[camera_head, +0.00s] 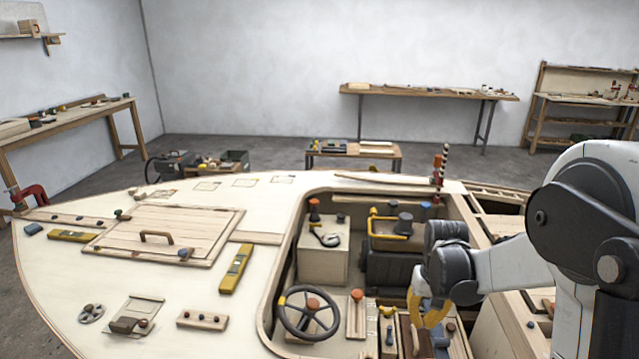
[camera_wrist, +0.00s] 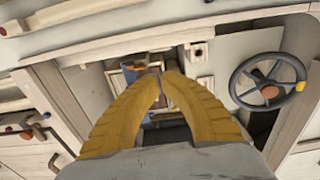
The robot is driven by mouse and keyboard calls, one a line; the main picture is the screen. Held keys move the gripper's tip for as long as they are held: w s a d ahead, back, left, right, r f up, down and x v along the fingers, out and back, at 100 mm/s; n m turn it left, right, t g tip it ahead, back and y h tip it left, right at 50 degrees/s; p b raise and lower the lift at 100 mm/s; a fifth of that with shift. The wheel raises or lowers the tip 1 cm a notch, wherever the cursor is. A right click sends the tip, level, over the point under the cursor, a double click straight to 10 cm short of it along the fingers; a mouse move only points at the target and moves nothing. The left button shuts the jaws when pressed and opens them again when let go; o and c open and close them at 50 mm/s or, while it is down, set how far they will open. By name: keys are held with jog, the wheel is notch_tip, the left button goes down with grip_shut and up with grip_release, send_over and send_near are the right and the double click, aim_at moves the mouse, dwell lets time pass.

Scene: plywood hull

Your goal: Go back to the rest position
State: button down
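My gripper (camera_head: 424,326) hangs at the right side of the open cockpit in the hull, pointing down, with my white and black arm reaching in from the right. In the wrist view, its two yellow fingers (camera_wrist: 164,76) curve together and meet at the tips. No object shows held between them. A small wooden compartment or box with a blue and a brown item (camera_wrist: 137,69) lies beyond the fingertips, partly hidden by them. I cannot tell how far below the tips it is.
The black steering wheel (camera_head: 308,313) stands left of my gripper and also shows in the wrist view (camera_wrist: 267,82). A black machine with a yellow handle (camera_head: 391,228) sits behind the gripper. The wooden hatch (camera_head: 168,234) and yellow levels lie on the deck at left. Cockpit walls surround the gripper.

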jog(key=s+a+r+n+t, duration=0.1)
jog(key=s+a+r+t, duration=0.2)
jog(key=s+a+r, duration=0.2)
jog(key=s+a+r+n+t, duration=0.1)
jog(key=s+a+r+t, duration=0.2)
jog(key=s+r, duration=0.7)
jog(key=shift+s+a+r+t, duration=0.25)
jog(key=shift+s+a+t, duration=0.15)
jog(key=shift+s+a, duration=0.65)
jog(key=shift+w+a, duration=0.1)
jog(key=shift+w, duration=0.05)
